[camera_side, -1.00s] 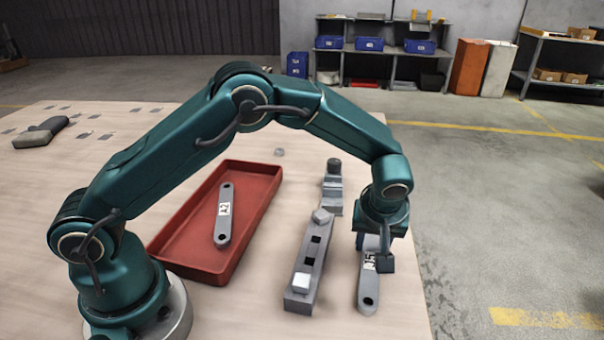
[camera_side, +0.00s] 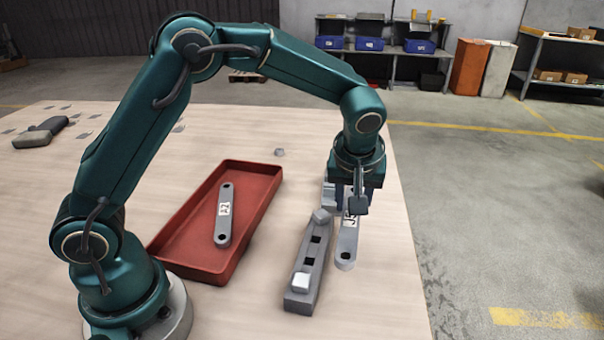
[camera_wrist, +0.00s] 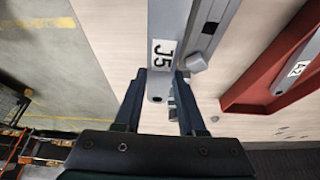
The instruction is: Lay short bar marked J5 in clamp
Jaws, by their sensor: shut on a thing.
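The short grey bar marked J5 (camera_side: 346,245) is held by my gripper (camera_side: 354,202). In the side view it hangs above the table, right of the clamp. In the wrist view the bar (camera_wrist: 174,25) runs away between the fingers of my gripper (camera_wrist: 160,76), its J5 label readable and a rounded end near the palm. The grey clamp (camera_side: 296,296) is a long fixture with dark square openings and light blocks on top. In the wrist view the clamp (camera_wrist: 212,32) lies just right of the bar.
A red tray (camera_side: 264,222) left of the clamp holds another grey bar marked A2 (camera_side: 224,215). A dark grey object (camera_side: 40,132) lies at the table's far left among small flat pieces. The tabletop right of the clamp is clear up to the table edge.

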